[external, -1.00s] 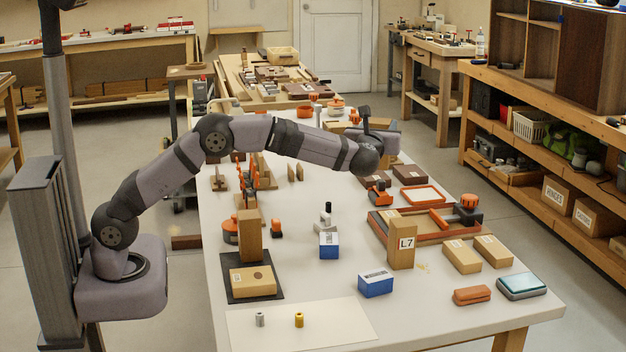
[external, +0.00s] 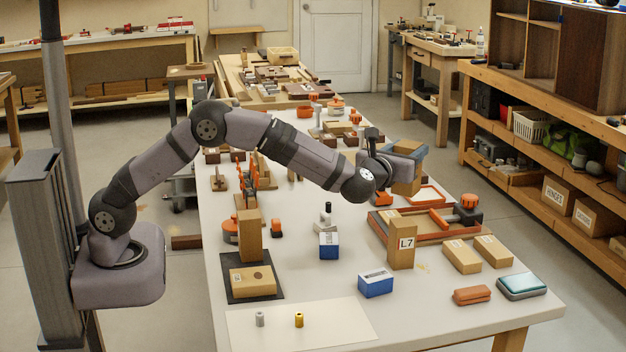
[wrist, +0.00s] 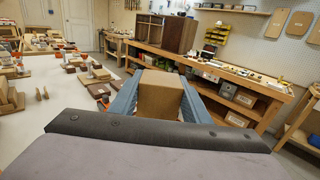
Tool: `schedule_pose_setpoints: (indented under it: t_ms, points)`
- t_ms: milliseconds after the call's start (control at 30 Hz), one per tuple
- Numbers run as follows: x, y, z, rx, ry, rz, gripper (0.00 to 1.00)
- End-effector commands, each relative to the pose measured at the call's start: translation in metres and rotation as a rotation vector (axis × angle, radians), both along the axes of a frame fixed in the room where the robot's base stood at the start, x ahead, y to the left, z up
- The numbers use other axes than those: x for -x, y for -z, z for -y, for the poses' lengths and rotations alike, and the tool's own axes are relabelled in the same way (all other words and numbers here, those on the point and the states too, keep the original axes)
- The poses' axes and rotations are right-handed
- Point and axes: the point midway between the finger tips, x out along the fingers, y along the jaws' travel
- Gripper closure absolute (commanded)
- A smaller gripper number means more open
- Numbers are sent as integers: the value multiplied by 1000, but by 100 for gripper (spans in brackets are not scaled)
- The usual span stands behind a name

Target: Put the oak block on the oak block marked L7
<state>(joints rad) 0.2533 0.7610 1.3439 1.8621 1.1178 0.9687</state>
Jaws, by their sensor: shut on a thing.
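My gripper (external: 408,165) is shut on an oak block (external: 407,184) and holds it in the air above the right side of the bench. In the wrist view the oak block (wrist: 160,95) sits between the two blue-grey fingers (wrist: 126,100). The oak block marked L7 (external: 401,247) stands upright on the bench, with a white label on its face. The held block is above and behind the L7 block in the external view, apart from it. The wrist view does not show the L7 block.
Behind the L7 block lies an orange clamp frame (external: 425,229). Two flat oak blocks (external: 462,256) lie to its right and a blue box (external: 375,284) to its front left. Another tall oak block (external: 249,236) stands at the left beside a dark mat (external: 236,293).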

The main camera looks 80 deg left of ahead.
Motion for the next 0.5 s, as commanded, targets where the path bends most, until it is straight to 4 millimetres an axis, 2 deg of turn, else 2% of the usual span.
schedule_pose_setpoints:
  t_ms: [200,500]
  points:
    - [0,30,0,-3,-1,0,87]
    - [0,39,0,-1,-1,2,87]
